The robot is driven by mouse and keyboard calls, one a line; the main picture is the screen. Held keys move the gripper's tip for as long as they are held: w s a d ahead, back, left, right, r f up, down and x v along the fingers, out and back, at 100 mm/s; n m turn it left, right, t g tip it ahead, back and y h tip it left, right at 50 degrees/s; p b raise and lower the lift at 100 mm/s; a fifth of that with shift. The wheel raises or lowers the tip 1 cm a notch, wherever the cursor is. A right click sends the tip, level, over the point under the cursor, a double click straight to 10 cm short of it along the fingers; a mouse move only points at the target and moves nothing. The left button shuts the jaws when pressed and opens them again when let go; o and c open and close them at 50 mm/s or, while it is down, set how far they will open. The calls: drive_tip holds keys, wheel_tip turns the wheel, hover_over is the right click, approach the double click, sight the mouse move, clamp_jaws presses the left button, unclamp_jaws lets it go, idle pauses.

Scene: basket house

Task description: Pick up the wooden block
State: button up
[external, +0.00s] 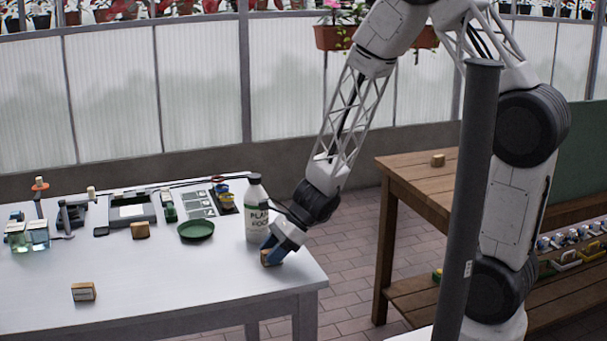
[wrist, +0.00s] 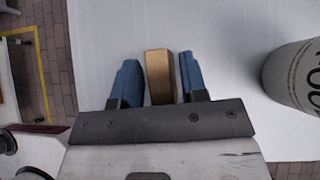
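A wooden block (wrist: 159,76) stands between the two blue fingers of my gripper (wrist: 160,82) in the wrist view. A narrow gap shows on its right side, and the left finger is very close to it. In the external view my gripper (external: 277,246) is low over the front right part of the white table (external: 200,285), and the block (external: 268,259) shows partly behind the fingers. The block appears to rest on the table. My gripper is open around it, not visibly clamped.
A white plant food bottle (external: 256,215) stands close beside my gripper; it also shows in the wrist view (wrist: 297,77). A green dish (external: 196,230) and other small blocks (external: 140,230) (external: 83,291) lie to the left. The table's right edge is near.

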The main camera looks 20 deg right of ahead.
drive_tip(key=c, duration=0.6)
drive_tip(key=shift+r, duration=0.15)
drive_tip(key=shift+r, duration=0.55)
drive_tip(key=shift+s+d+r, duration=0.15)
drive_tip(key=shift+r, duration=0.45)
drive_tip(key=shift+s+d+r, duration=0.1)
drive_tip(key=shift+r, duration=0.45)
drive_tip(key=s+d+r, duration=0.1)
drive_tip(key=s+d, duration=0.8)
drive_tip(key=s, duration=0.3)
drive_tip(key=shift+d+r, duration=0.15)
drive_tip(key=shift+d, duration=0.15)
